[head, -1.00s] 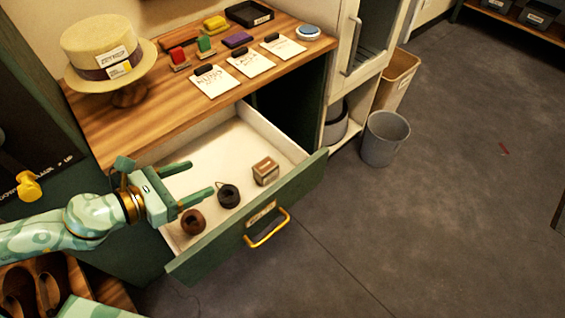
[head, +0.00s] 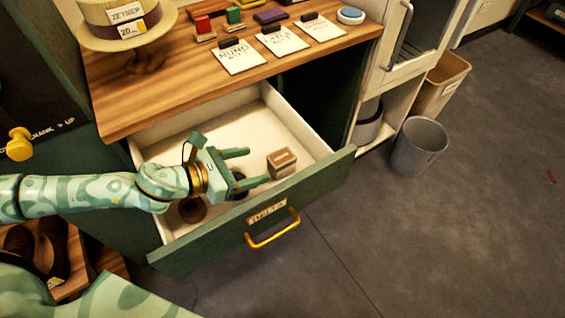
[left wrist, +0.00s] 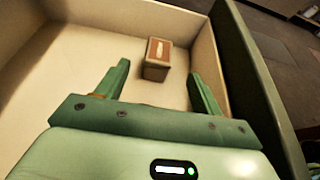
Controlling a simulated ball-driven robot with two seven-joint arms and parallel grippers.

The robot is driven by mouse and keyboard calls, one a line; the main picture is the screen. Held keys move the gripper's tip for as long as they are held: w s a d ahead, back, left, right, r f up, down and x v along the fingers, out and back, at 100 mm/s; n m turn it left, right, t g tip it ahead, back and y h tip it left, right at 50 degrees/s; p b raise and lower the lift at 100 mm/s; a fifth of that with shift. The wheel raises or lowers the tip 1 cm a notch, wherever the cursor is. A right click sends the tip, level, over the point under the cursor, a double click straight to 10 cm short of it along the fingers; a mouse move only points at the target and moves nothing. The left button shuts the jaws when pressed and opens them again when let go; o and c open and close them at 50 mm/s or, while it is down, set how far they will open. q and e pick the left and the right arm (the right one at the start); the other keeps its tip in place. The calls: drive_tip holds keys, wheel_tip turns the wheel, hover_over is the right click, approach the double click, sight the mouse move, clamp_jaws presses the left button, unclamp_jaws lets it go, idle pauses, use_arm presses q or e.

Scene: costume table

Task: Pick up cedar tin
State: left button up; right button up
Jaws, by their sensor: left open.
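The cedar tin (head: 282,163) is a small brown box with a pale label, standing in the open drawer near its front right. In the left wrist view the tin (left wrist: 157,60) shows ahead of and between my open fingers, apart from them. My left gripper (head: 243,167) is open and empty inside the drawer space, just left of the tin, its fingers pointing at it. It also shows in the left wrist view (left wrist: 158,82). My right gripper is not in view.
The green-fronted drawer (head: 220,245) has pale walls around the tin. The wooden tabletop (head: 190,95) overhangs behind. A grey bin (head: 418,147) stands right.

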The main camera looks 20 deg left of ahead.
sight(278, 159)
use_arm(q)
drive_tip(key=b+x, duration=0.1)
drive_tip(key=x, duration=0.3)
drive_tip(key=shift+f, duration=0.1)
drive_tip(key=b+x, duration=0.2)
drive_tip(key=x, duration=0.1)
drive_tip(key=shift+a+f, duration=0.1)
drive_tip(key=shift+f, duration=0.05)
drive_tip(key=shift+x, duration=0.85)
drive_tip(key=shift+r, duration=0.2)
drive_tip(key=shift+c, duration=0.6)
drive_tip(key=c, duration=1)
drive_tip(key=shift+o, duration=0.2)
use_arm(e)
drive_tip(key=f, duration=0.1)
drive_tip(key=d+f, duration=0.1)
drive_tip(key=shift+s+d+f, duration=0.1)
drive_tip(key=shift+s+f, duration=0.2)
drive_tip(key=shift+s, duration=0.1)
